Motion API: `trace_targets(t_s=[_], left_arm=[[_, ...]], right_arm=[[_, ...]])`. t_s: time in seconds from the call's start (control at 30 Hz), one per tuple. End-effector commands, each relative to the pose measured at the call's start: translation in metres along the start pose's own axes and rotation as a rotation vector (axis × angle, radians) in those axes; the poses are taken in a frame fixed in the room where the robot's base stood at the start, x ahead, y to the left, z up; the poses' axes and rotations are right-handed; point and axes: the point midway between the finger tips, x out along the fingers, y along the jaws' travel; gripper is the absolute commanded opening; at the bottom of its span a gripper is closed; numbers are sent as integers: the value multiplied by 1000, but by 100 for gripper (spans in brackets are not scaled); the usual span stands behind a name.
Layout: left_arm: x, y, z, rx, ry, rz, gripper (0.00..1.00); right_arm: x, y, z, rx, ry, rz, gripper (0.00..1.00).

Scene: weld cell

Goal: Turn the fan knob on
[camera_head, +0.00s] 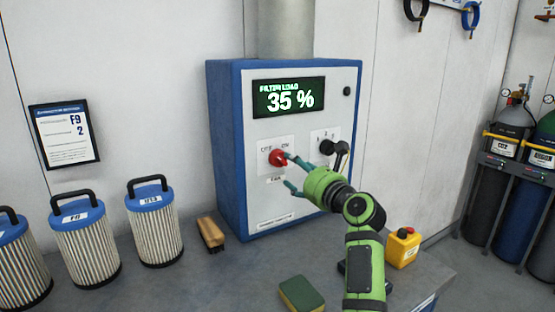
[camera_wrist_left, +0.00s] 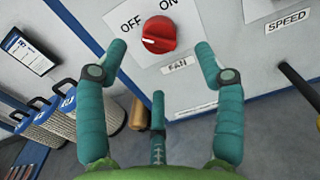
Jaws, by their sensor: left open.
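The red fan knob (camera_head: 278,158) sits on a white plate on the front of the blue and white filter cabinet. In the left wrist view the knob (camera_wrist_left: 159,35) lies below the OFF and ON labels, and its white mark is on the left, toward OFF. The FAN label (camera_wrist_left: 178,66) is under it. My left gripper (camera_head: 290,171) is open and empty in front of the knob. In the left wrist view its teal fingers (camera_wrist_left: 161,60) are spread to both sides of and below the knob, and I see no contact. My right gripper is not in view.
A black speed lever (camera_head: 338,149) sits right of the knob. The display (camera_head: 289,98) reads 35 %. On the bench are several filter cartridges (camera_head: 154,228), a brush (camera_head: 211,235), a sponge (camera_head: 301,294) and a yellow box with a red button (camera_head: 403,248). Gas cylinders (camera_head: 503,155) stand at right.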

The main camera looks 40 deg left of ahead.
Motion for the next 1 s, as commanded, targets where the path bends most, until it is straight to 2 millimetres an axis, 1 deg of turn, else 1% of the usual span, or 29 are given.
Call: trace_targets(t_s=[0.17,0.3,0.43,0.6,0.83,0.87,0.9,0.97,1.0], left_arm=[[21,1,2,-12,18,8,69],[44,2,2,-9,16,8,69],[60,1,1,-9,15,7,69],[69,1,-2,-9,15,6,69],[70,1,-2,-9,15,5,69],[70,1,-2,-9,15,5,61],[70,1,-2,-9,14,6,45],[70,1,-2,-9,14,5,21],[70,1,-2,-9,14,5,12]], right_arm=[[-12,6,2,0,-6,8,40],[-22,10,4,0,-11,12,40],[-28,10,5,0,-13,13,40],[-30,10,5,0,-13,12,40],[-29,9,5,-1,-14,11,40],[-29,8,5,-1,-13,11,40],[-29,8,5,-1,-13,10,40],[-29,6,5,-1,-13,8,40],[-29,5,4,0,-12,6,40]])
